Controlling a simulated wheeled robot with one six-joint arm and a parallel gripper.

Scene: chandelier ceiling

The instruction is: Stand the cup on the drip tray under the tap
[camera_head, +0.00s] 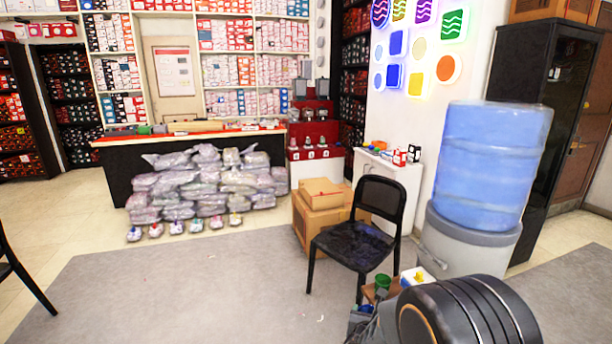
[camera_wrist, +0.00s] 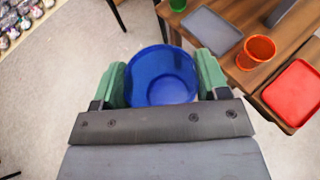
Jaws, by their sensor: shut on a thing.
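A blue cup (camera_wrist: 162,80) is between the two green fingers of my gripper (camera_wrist: 160,84) in the wrist view. My gripper is shut on the cup's sides, and I look down into its open top. The cup is left of a wooden table (camera_wrist: 257,78). A flat grey tray (camera_wrist: 212,30) lies on that table, and a dark grey bar (camera_wrist: 280,12) shows near it. I cannot tell whether these are the drip tray and tap. In the head view my own dark arm hides most of the table.
An orange cup (camera_wrist: 256,52) and a red tray (camera_wrist: 294,92) are on the table, with a green cup (camera_wrist: 178,4) at its far edge. A black chair (camera_head: 365,235) stands beyond the table. A water dispenser (camera_head: 470,250) is right of it.

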